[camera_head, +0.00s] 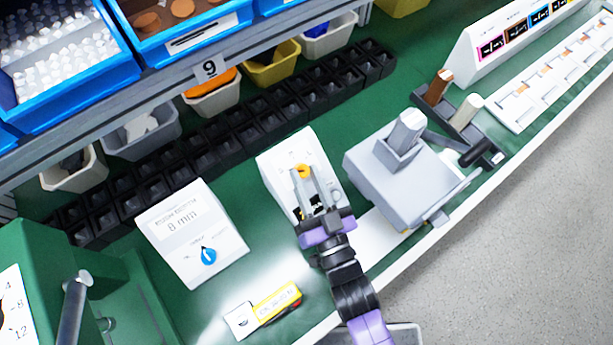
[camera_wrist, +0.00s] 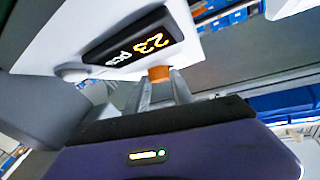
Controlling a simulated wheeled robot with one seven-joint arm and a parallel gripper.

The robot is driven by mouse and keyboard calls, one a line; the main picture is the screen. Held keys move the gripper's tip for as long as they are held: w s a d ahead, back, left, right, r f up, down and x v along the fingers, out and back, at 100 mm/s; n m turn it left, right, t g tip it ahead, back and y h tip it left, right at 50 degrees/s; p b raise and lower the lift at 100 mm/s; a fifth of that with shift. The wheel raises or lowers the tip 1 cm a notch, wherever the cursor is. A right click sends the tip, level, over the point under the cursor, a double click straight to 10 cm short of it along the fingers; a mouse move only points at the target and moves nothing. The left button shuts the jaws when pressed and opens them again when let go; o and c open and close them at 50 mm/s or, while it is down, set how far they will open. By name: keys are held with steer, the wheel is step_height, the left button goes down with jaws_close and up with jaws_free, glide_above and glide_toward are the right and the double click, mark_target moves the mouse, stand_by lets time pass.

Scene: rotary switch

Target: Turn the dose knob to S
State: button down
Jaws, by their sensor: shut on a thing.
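A white box (camera_head: 275,162) stands in the middle of the green bench with a small orange knob (camera_head: 303,169) on its face. My gripper (camera_head: 304,175) is shut on this knob, its two fingers on either side of it. In the wrist view the orange knob (camera_wrist: 158,74) shows between the fingers, beside a dark display (camera_wrist: 135,45) that reads 23 pcs. I cannot make out the knob's pointer or the letters around it, and my gripper hides part of the box. Another white box (camera_head: 176,222), reading 8 min, has a blue knob (camera_head: 208,255) to the left.
A grey device (camera_head: 385,188) stands close on the right of my gripper. A yellow and white carton (camera_head: 262,310) lies at the front left. Black bins (camera_head: 215,148) line the back, below a shelf with blue crates. A green machine (camera_head: 120,300) stands at far left.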

steer(key=shift+f, duration=0.1)
stand_by(0.4)
steer(key=c, duration=1.1)
jaws_free()
steer(key=shift+s, duration=0.1)
step_height(320, 180, up, 20)
steer(key=shift+p, duration=0.3)
steer(key=shift+n, duration=0.3)
